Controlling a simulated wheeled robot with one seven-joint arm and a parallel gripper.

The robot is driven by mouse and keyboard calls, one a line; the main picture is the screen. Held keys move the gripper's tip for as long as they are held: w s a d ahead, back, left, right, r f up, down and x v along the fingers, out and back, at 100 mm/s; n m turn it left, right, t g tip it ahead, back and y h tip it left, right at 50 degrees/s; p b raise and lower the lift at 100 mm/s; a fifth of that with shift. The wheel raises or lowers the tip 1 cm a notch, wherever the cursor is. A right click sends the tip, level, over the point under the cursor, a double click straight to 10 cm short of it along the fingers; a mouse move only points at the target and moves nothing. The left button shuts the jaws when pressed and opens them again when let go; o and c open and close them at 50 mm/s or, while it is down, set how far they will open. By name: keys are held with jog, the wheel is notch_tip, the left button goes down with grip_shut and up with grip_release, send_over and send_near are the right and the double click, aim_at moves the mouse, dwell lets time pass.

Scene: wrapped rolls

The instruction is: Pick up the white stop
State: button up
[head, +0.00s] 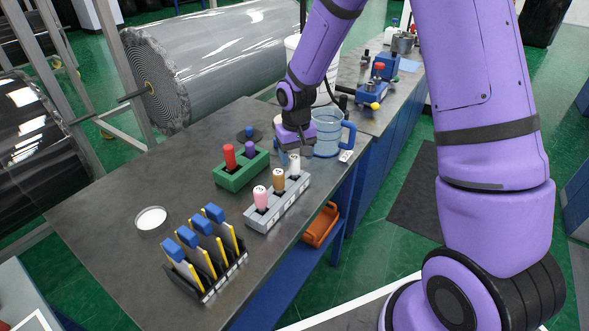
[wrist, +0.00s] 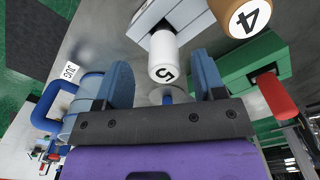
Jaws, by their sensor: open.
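The white stop (head: 294,163) stands upright at the far end of a grey block (head: 268,217). In the wrist view the white stop (wrist: 163,50) shows its numbered end, marked 5. My gripper (head: 292,148) is just above and behind it in the head view, partly hiding it. In the wrist view my gripper (wrist: 163,72) is open, with its blue fingers on either side of the white stop and gaps visible. Whether the fingers reach down beside it is unclear.
A brown stop (head: 278,179) and a pink stop (head: 261,197) share the grey block. A green holder (head: 241,170) with red and purple pegs is to the left. A blue-handled clear jug (head: 327,137) stands close right of my gripper.

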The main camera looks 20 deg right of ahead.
aim_at(294, 172)
jog(key=shift+w+a+f, duration=0.1)
jog(key=shift+a+f, duration=0.05)
jog(key=shift+f, duration=0.8)
jog(key=shift+w+a+f, duration=0.1)
jog(key=shift+f, duration=0.85)
jog(key=shift+c, duration=0.4)
jog(key=c, duration=1)
jog(key=shift+o, duration=0.2)
jog(key=shift+r, duration=0.15)
